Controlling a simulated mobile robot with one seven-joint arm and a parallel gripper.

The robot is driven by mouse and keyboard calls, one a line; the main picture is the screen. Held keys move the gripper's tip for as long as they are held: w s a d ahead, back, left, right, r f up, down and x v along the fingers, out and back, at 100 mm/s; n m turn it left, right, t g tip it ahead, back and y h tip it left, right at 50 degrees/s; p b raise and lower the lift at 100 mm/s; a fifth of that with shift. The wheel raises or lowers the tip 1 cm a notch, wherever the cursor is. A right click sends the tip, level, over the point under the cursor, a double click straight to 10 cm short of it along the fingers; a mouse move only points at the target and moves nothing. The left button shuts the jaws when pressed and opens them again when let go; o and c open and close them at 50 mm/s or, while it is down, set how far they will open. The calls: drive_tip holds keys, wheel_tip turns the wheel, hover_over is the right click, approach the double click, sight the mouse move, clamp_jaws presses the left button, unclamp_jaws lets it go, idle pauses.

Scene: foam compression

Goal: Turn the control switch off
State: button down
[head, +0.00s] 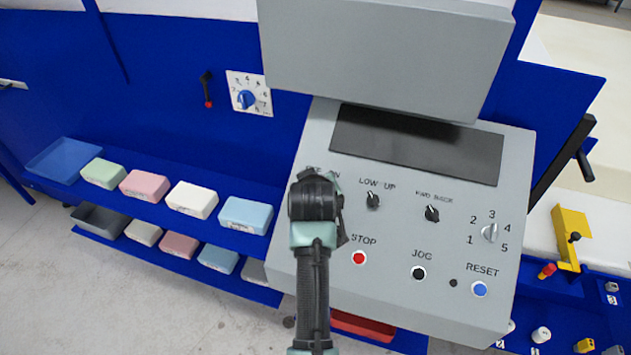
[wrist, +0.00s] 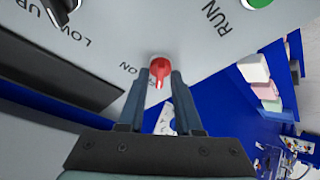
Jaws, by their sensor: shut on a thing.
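The control switch (wrist: 160,72) is a red knob on the grey panel (wrist: 205,60), seen in the wrist view with small lettering beside it. My gripper (wrist: 160,80) has one finger on each side of the knob and is shut on it. The knob's narrow ridge points roughly toward the bottom of the wrist picture. In the head view, my gripper (head: 318,205) is over the upper left of the sloped control panel (head: 400,215) and hides the switch. Part of an OFF/ON label shows just above it there.
A green RUN button (wrist: 257,3) shows in the wrist view. Foam blocks lie on blue shelves at left.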

drive_tip(key=shift+r+n, duration=0.1)
drive_tip(key=shift+n, duration=0.2)
drive_tip(key=c, duration=0.9)
unclamp_jaws()
drive_tip(key=b+v, duration=0.3)
drive_tip(key=v, duration=1)
